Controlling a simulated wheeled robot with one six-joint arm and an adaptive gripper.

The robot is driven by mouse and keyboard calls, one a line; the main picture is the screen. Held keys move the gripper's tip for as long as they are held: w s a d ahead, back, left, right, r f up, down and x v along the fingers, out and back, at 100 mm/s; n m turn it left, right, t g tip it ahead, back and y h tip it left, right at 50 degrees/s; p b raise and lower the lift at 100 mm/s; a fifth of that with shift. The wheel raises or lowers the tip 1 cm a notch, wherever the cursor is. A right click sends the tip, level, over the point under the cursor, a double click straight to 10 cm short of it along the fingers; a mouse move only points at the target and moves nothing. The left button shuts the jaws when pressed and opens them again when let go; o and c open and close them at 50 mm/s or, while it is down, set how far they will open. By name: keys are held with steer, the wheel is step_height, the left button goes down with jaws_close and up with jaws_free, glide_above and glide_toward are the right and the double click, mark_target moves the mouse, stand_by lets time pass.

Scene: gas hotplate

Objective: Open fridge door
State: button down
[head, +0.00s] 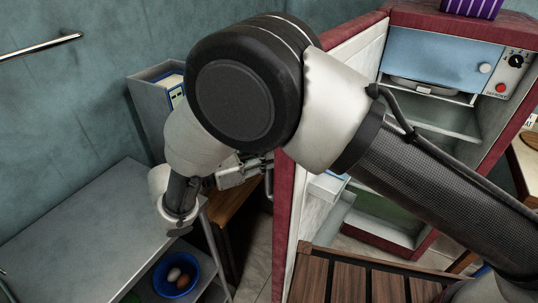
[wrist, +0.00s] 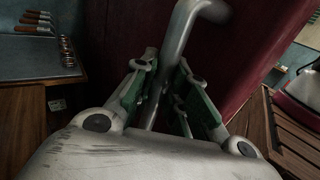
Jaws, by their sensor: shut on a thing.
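The fridge (head: 400,237) is dark red, with its white inside in view in the head view. Its door (head: 284,225) stands open, with the dark red edge and white inner side toward the head camera. In the wrist view the door's dark red outer face (wrist: 255,45) fills the upper right. A grey bar handle (wrist: 178,38) runs between the green-padded fingers of my gripper (wrist: 166,88), which is shut on it. In the head view my gripper (head: 242,175) is at the door's outer side, partly hidden by my arm.
A grey metal table (head: 75,220) stands at left, with a blue bowl of eggs (head: 176,276) on a lower shelf. A slatted wooden surface (head: 345,275) is in front of the fridge. A blue freezer flap (head: 430,58) is inside the fridge top.

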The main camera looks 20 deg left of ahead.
stand_by(0.3)
steer(key=c, duration=1.4)
jaws_free()
steer(key=shift+a, duration=0.1)
steer(key=v, duration=0.7)
steer(key=shift+s+a, duration=0.1)
steer(key=shift+s, duration=0.05)
